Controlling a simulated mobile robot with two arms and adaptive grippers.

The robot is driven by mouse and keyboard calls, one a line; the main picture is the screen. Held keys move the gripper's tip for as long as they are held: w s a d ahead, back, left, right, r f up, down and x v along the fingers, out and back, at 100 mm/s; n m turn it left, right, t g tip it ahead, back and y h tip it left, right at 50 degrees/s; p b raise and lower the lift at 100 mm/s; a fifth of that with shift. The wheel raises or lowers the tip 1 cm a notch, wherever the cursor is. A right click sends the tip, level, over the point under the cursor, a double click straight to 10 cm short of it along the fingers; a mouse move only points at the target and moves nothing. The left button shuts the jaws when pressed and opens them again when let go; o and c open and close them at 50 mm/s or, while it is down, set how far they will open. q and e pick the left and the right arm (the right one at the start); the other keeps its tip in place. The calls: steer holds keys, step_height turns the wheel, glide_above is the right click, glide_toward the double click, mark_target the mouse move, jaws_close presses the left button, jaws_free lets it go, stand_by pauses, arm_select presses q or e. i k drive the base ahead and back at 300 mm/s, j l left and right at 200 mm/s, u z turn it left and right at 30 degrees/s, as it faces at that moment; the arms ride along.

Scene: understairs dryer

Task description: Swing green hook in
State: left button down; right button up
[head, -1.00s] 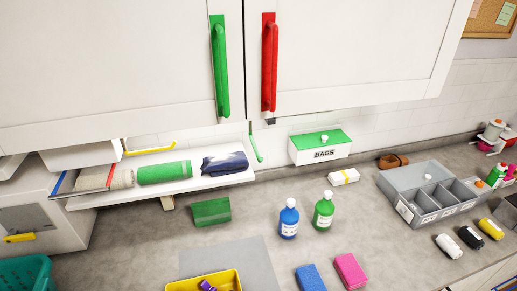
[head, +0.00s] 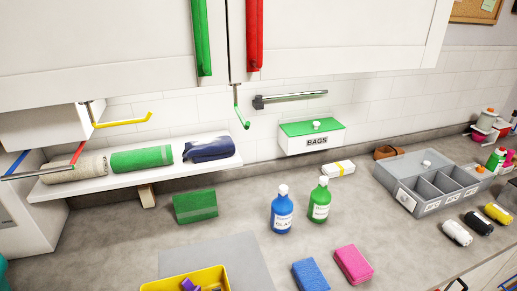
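The green hook (head: 239,108) hangs under the upper cabinet, below the green cabinet handle (head: 202,38). It is a thin bent arm with a green tip that points down and toward me. Neither of my grippers shows in the head view, and nothing touches the green hook.
A metal rail (head: 290,99) projects from the wall right of the green hook, above the BAGS box (head: 311,136). A shelf (head: 135,176) with rolled towels is at left. Blue (head: 282,210) and green (head: 319,199) bottles stand on the counter.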

mark_target(247, 125)
steer(key=k+l, duration=0.1)
steer(key=l, duration=0.4)
steer(key=k+l, duration=0.1)
steer(key=l, duration=0.85)
steer(key=k+l, duration=0.15)
steer(key=l, duration=0.35)
steer(key=k+l, duration=0.1)
steer(key=l, duration=0.35)
